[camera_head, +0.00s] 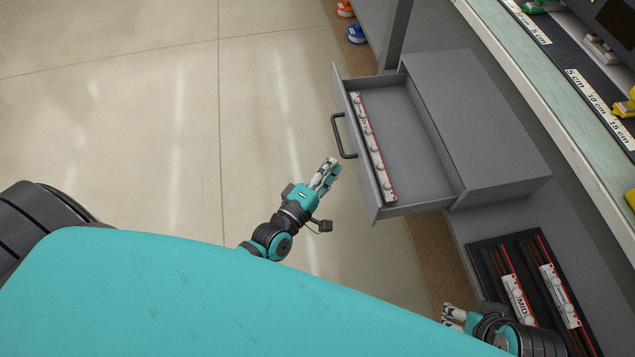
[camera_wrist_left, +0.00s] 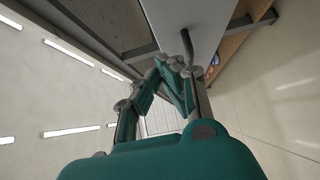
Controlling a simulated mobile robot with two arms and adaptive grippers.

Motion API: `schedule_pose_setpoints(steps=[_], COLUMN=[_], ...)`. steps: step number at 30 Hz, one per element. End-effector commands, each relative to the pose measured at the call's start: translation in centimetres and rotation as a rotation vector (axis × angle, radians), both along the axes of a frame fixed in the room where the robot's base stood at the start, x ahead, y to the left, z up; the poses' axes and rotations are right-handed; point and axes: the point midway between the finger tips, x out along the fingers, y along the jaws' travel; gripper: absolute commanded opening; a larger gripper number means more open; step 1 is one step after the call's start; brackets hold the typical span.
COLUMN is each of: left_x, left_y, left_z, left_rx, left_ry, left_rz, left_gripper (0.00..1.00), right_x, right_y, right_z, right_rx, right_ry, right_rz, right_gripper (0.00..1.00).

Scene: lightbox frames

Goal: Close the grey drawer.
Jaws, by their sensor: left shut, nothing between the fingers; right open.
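The grey drawer (camera_head: 425,150) is pulled out of its grey cabinet (camera_head: 475,125). Its front panel with a dark bar handle (camera_head: 340,136) faces left in the head view. A white strip with red edges lies inside along the front. My left gripper (camera_head: 331,168) is shut and empty, just left of the drawer front and near the handle's lower end. The left wrist view shows its fingers (camera_wrist_left: 175,66) close to the handle (camera_wrist_left: 187,44) and the front panel (camera_wrist_left: 180,20); I cannot tell if they touch. My right gripper (camera_head: 451,318) is open at the bottom right, away from the drawer.
A black tray (camera_head: 525,250) with labelled strips sits below the cabinet. A shelf with measuring labels (camera_head: 588,92) runs along the right. Small orange and blue items (camera_head: 356,34) stand on a lower shelf at the top. The floor (camera_head: 150,120) to the left is clear.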

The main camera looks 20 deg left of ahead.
Motion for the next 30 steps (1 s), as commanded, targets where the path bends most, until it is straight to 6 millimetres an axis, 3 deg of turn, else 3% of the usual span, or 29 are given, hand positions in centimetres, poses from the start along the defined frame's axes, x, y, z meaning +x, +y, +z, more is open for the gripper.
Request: schedule_pose_setpoints(steps=[2,9,30], left_x=[1.7,3.1,4.1], left_y=[-0.4,-3.1,-4.5], left_z=[0.0,-0.1,0.0], left_rx=[-0.002,-0.002,-0.001], left_ry=[-0.003,0.001,0.0], left_rz=[0.001,0.0,0.0], left_gripper=[0.0,0.0,0.0], right_x=[0.0,0.0,0.0], right_y=[0.0,0.0,0.0], right_z=[-0.4,-0.7,-0.7], right_rx=[0.0,0.0,0.0], right_ry=[-0.001,-0.001,0.0], right_rz=[0.0,0.0,0.001], right_gripper=[0.52,0.52,0.52])
